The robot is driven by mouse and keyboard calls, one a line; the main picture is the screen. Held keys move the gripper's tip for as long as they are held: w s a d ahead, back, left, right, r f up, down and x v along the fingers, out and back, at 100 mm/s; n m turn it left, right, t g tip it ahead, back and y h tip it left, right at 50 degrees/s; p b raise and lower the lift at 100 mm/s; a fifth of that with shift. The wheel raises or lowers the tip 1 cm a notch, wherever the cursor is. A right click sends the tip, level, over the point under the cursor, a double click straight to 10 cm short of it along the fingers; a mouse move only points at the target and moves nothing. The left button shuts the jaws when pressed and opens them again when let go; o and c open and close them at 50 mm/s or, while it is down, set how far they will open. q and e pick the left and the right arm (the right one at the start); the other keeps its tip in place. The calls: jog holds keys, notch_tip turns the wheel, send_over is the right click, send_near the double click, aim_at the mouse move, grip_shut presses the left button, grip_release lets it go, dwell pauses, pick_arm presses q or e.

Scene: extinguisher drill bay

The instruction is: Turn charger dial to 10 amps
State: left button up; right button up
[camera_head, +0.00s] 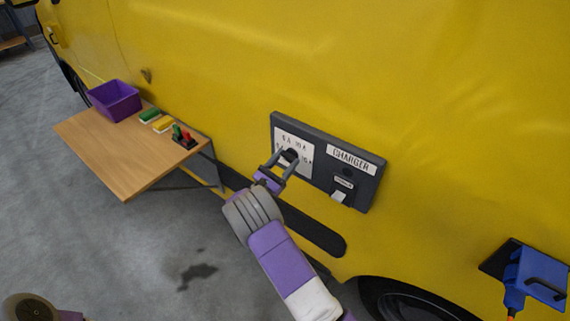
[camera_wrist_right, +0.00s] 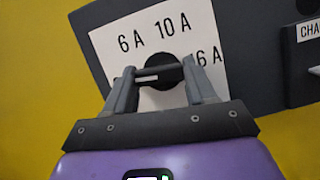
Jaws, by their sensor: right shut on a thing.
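The charger panel (camera_head: 340,191) is a dark grey box on the yellow vehicle side. Its white dial plate (camera_head: 306,158) reads 6 A, 10 A and a partly covered 16 A. The black dial (camera_wrist_right: 166,72) sits below the 10 A label in the right wrist view. My right gripper (camera_head: 284,160) is shut on the dial's bar, with one finger at each end of it. A small white mark shows on the bar; which label it points to I cannot tell. The plate's left part is partly hidden by the gripper. My left gripper is out of view.
A white switch (camera_head: 339,196) sits on the panel's right half, under the CHARGER label. A wooden shelf (camera_head: 128,165) at left holds a purple bin (camera_head: 115,101) and small coloured items. A blue device (camera_head: 538,278) is mounted at the lower right.

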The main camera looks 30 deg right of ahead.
jog(key=m+g+b, duration=0.2)
jog(key=m, duration=0.2)
jog(key=m+g+b, duration=0.2)
jog(key=m+b, duration=0.1)
jog(key=m, duration=0.2)
jog(key=m+g+y+b, duration=0.1)
jog(key=m+g+b, duration=0.1)
jog(key=m, duration=0.3)
jog(key=shift+w+a+r+g, duration=0.1)
jog(key=shift+w+g, duration=0.1)
jog(key=shift+g, duration=0.1)
jog(key=m+y+b, duration=0.1)
jog(key=m, duration=0.2)
jog(key=m+y+b, duration=0.1)
jog(key=m+b, duration=0.1)
jog(key=m, duration=0.1)
jog(key=shift+r+g, duration=0.15)
jog(key=shift+g, duration=0.15)
jog(key=m+y+b, duration=0.2)
jog(key=m+b, duration=0.1)
jog(key=shift+s+r+m+b, duration=0.1)
jog(key=shift+r+m+b, duration=0.05)
jog(key=shift+m+b, duration=0.25)
jog(key=shift+r+m+t+b, duration=0.1)
jog(key=shift+m+t+b, duration=0.3)
jog(key=shift+m+b, duration=0.1)
jog(key=o, duration=1)
jog(key=shift+o, duration=0.2)
